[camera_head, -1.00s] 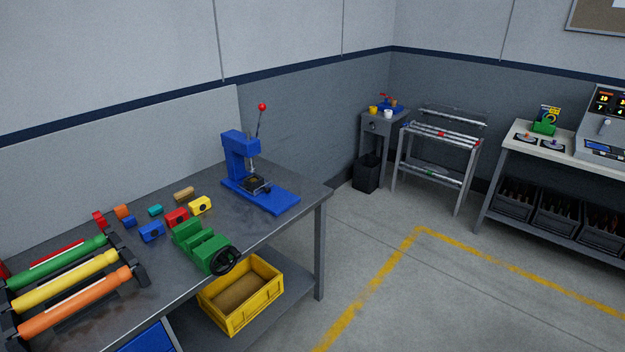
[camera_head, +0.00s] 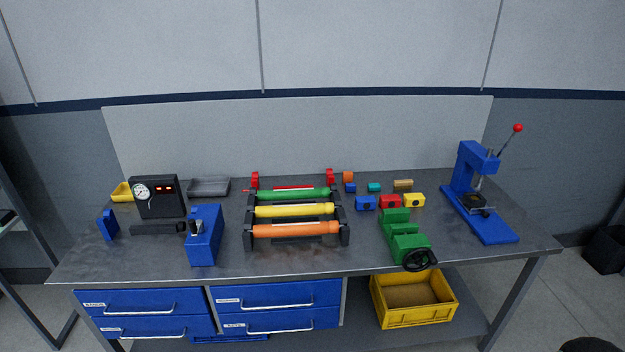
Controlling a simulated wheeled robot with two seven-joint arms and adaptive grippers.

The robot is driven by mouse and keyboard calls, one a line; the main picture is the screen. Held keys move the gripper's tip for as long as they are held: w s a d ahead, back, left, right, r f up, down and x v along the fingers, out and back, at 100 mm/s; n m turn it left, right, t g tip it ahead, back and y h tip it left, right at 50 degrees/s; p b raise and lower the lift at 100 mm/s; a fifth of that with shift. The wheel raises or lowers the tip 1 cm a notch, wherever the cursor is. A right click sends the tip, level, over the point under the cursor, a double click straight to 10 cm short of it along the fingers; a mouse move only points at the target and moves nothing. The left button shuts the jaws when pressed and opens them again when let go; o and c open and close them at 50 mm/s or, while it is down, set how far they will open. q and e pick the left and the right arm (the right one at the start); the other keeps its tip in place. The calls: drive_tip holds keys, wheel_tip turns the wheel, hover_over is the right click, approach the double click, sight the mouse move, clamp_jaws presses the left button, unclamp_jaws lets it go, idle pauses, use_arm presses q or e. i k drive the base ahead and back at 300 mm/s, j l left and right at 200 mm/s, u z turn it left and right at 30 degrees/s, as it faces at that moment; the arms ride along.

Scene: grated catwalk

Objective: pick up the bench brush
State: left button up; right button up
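I cannot pick out a bench brush with certainty. A small tan, wood-coloured piece (camera_head: 403,185) lies at the back of the metal workbench (camera_head: 365,262), right of centre. It is too small to tell whether it is a brush. Neither of my grippers shows in the head view. A dark rounded shape cuts into the bottom right corner, and I cannot tell what it is.
A green vise (camera_head: 404,240) and blue arbor press (camera_head: 470,195) stand on the bench's right. A rack with coloured rollers (camera_head: 295,211) is central. A gauge box (camera_head: 158,196) and blue block (camera_head: 205,235) stand left. A yellow bin (camera_head: 415,318) sits below.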

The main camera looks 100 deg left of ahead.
sight(408, 184)
drive_tip(key=u, duration=2.6)
drive_tip(key=z, duration=3.55)
drive_tip(key=u, duration=3.6)
